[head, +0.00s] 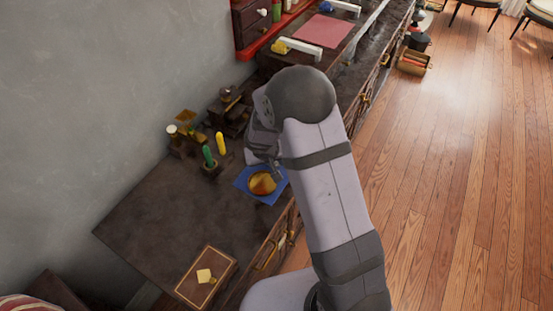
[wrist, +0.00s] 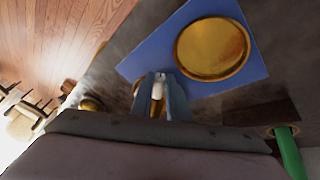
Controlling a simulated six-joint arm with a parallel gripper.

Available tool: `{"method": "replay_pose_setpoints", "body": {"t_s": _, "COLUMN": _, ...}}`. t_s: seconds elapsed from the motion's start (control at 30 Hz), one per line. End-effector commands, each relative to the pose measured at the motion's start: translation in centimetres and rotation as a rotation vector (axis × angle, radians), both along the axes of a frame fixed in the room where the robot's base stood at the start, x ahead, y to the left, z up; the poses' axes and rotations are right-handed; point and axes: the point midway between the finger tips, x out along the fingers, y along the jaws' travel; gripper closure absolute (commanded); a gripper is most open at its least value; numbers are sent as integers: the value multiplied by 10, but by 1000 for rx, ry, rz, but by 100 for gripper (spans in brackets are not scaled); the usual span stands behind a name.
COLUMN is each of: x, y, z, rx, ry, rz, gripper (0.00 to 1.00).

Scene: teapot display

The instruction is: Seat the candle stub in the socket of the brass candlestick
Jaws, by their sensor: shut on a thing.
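My gripper (wrist: 159,82) is shut on a small white piece, which looks like the candle stub (wrist: 157,91). Its lower part is hidden between the fingers, with a bit of brass colour showing there. A round brass dish (wrist: 212,49) lies on a blue square mat (wrist: 146,65), beside and apart from the fingertips in the wrist view. The dish also shows in the head view (head: 262,184), just below my gripper (head: 264,160), which my arm partly hides. I cannot make out a socket on the dish, or tell whether it belongs to the brass candlestick.
A green candle (head: 208,155) stands in a dark holder left of the mat; it shows in the wrist view too (wrist: 290,153). A yellow candle (head: 221,143) stands nearby. Dark and brass items crowd the wall. A wooden box (head: 190,289) lies at the near edge; the counter between is clear.

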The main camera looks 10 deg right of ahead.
Motion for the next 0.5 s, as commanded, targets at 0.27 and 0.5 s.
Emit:
{"method": "replay_pose_setpoints", "body": {"t_s": 0.27, "x": 0, "y": 0, "z": 3, "rx": 0, "ry": -1, "rz": 0, "gripper": 100}}
{"method": "replay_pose_setpoints", "body": {"t_s": 0.5, "x": 0, "y": 0, "z": 18, "rx": 0, "ry": -2, "rz": -2, "gripper": 100}}
